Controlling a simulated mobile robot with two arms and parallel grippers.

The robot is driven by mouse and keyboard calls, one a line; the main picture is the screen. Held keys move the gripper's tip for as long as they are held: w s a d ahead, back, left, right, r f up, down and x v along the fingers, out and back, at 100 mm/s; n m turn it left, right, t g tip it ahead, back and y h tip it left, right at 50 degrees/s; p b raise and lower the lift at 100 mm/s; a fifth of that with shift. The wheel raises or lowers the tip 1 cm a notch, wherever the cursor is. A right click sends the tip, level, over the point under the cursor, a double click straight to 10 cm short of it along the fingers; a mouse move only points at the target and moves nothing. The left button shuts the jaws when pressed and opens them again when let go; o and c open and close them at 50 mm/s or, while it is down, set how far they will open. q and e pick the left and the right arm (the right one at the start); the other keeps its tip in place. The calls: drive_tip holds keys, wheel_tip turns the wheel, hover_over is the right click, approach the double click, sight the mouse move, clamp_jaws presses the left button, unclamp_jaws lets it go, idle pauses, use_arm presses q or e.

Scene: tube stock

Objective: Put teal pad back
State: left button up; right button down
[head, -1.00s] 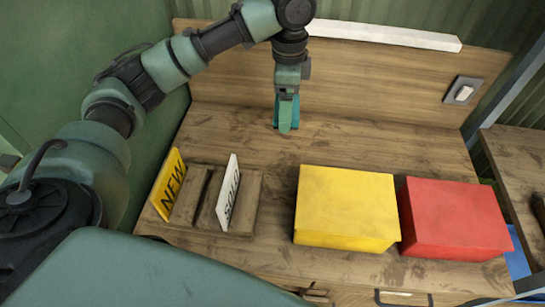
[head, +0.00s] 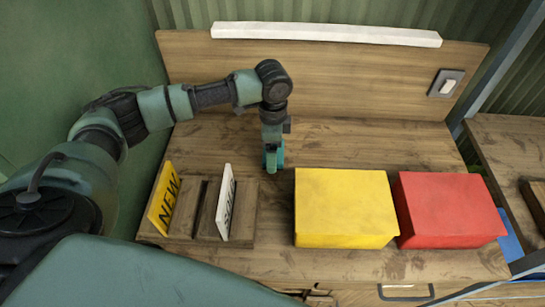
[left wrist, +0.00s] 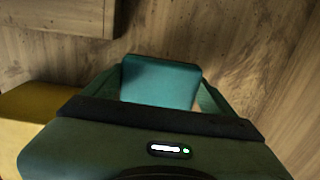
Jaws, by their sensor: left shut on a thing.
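My left gripper (head: 272,160) points down over the wooden tabletop, behind and left of the yellow box. It is shut on the teal pad, a flat teal block that shows between the fingers in the left wrist view (left wrist: 160,84). In the head view the pad is hard to tell from the similar-coloured fingers. I cannot tell whether its lower edge touches the table. My right gripper is in neither view.
A wooden rack (head: 205,214) at left holds an upright yellow NEW card (head: 164,200) and a white lettered card (head: 225,202). A yellow box (head: 345,205) and a red box (head: 448,208) stand at right. The table behind them is clear.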

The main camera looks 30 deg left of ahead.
use_arm(q)
drive_tip(key=shift+f, duration=0.45)
wheel_tip(320, 180, down, 4)
drive_tip(key=shift+r+p, duration=0.15)
drive_tip(key=shift+p, duration=0.2)
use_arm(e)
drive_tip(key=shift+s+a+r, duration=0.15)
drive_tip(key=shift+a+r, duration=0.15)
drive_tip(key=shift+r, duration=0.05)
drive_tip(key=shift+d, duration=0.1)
use_arm(q)
drive_tip(key=o, duration=1)
drive_tip(key=shift+o, duration=0.2)
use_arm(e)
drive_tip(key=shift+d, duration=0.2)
